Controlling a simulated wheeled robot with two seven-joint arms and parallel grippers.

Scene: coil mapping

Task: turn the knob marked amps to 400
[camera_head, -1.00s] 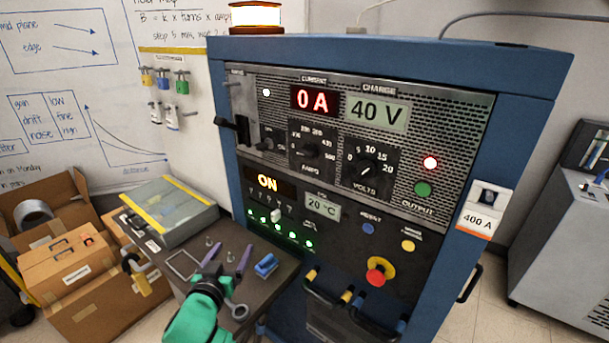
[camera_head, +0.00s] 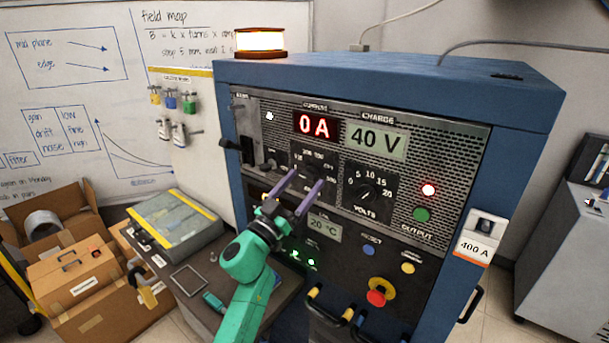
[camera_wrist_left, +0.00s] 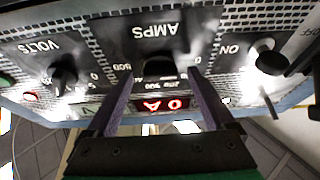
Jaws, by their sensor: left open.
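The amps knob (camera_wrist_left: 158,67) is black and sits on its dark dial plate, upside down in the left wrist view. In the head view its dial (camera_head: 317,158) is partly covered by my left gripper (camera_head: 307,178), and its pointer cannot be read. The left gripper's two purple fingers are apart, one on each side of the knob; contact cannot be told. In the left wrist view the gripper (camera_wrist_left: 161,73) frames the knob. The red current display (camera_head: 317,125) reads 0 A. A tag (camera_head: 478,246) on the cabinet's right edge reads 400 A. My right gripper is not in view.
The volts knob (camera_head: 366,192) is just right of the amps dial. A red emergency button (camera_head: 378,292) and handles stick out below. A black lever (camera_head: 246,150) is at the panel's left. A small table (camera_head: 193,305) with a yellow-edged case (camera_head: 175,225) stands at lower left.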

